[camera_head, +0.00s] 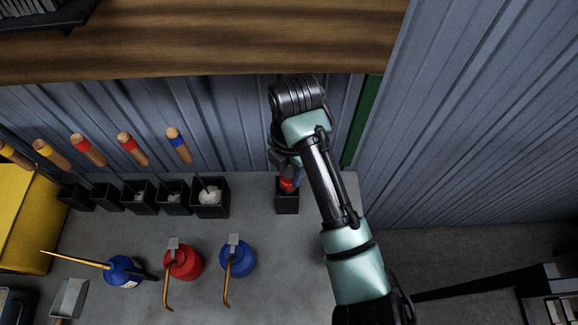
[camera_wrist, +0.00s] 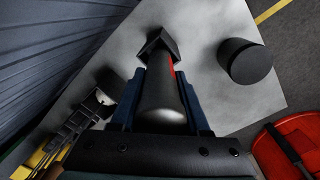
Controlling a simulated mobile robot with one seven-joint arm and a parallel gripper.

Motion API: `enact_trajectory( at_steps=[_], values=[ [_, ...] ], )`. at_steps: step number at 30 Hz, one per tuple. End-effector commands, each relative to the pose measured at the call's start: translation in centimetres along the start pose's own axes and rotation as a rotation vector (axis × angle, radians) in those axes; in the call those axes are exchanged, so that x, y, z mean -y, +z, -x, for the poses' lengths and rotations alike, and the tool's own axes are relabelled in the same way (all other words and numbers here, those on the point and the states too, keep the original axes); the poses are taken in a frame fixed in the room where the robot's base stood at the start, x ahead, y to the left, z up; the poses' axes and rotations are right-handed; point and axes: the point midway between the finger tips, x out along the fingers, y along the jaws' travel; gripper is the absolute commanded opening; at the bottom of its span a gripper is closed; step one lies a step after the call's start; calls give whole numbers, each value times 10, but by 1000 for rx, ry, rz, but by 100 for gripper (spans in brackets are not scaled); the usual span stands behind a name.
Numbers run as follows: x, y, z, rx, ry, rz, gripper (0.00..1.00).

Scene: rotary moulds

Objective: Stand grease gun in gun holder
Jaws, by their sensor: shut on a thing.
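The grease gun (camera_wrist: 162,100) has a dark grey barrel with a red part (camera_head: 287,184) beside it. My gripper (camera_wrist: 166,82) is shut on the gun, with a blue finger on each side of the barrel. In the head view my gripper (camera_head: 288,162) is partly hidden by my wrist. The gun holder (camera_head: 287,203) is a small black square box on the grey surface near the wall; it also shows in the wrist view (camera_wrist: 168,40). The gun's far end meets the holder's opening. I cannot tell how deep it sits.
A row of black boxes with wooden-handled tools (camera_head: 210,197) stands left of the holder. Red (camera_head: 184,262) and blue (camera_head: 239,259) oil cans stand in front. The corrugated wall (camera_head: 230,125) is close behind, with a wooden shelf (camera_head: 200,40) above. A dark cylinder (camera_wrist: 246,62) stands nearby.

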Motion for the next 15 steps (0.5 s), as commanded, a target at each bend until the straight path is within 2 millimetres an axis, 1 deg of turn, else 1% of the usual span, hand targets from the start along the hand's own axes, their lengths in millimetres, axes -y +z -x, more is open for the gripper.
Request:
enact_trajectory(
  at_steps=[1,9,15],
  values=[
    [0,0,-7,0,1,0,0],
    [1,0,-28,1,1,0,0],
    [2,0,-39,1,1,0,0]
  ],
)
